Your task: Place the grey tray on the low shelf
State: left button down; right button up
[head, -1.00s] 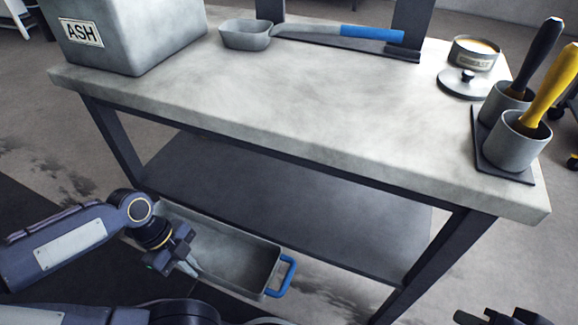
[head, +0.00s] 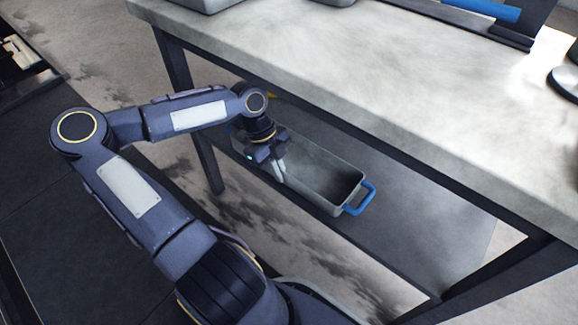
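The grey tray (head: 345,172) is a long open box with a blue handle (head: 361,199) at its right end. It is level and appears over the front part of the dark low shelf (head: 420,235), under the bench top. I cannot tell whether its base touches the shelf. My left gripper (head: 282,172) reaches in from the left, its fingers at the near left part of the tray's rim. It seems shut on the tray wall; the fingertips are partly hidden. A bit of blue shows at the tray's left end, behind my wrist. My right gripper is out of view.
The pale bench top (head: 350,75) overhangs the shelf close above my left wrist. A dark bench leg (head: 200,150) stands behind my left forearm. The shelf is bare to the right of the tray. A blue-handled tool (head: 485,10) lies on the bench top.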

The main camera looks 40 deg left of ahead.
aim_at(291, 172)
pick_arm(q)
jog(key=w, duration=0.2)
jog(key=w+b, duration=0.1)
jog(key=w, duration=0.1)
jog(key=shift+d+f+b, duration=0.1)
jog(key=shift+f+b, duration=0.2)
jog(key=shift+f, duration=0.45)
jog(key=shift+f, duration=0.1)
jog(key=c, duration=2.1)
grip_release()
jog(key=shift+f, duration=0.1)
jog(key=o, duration=0.4)
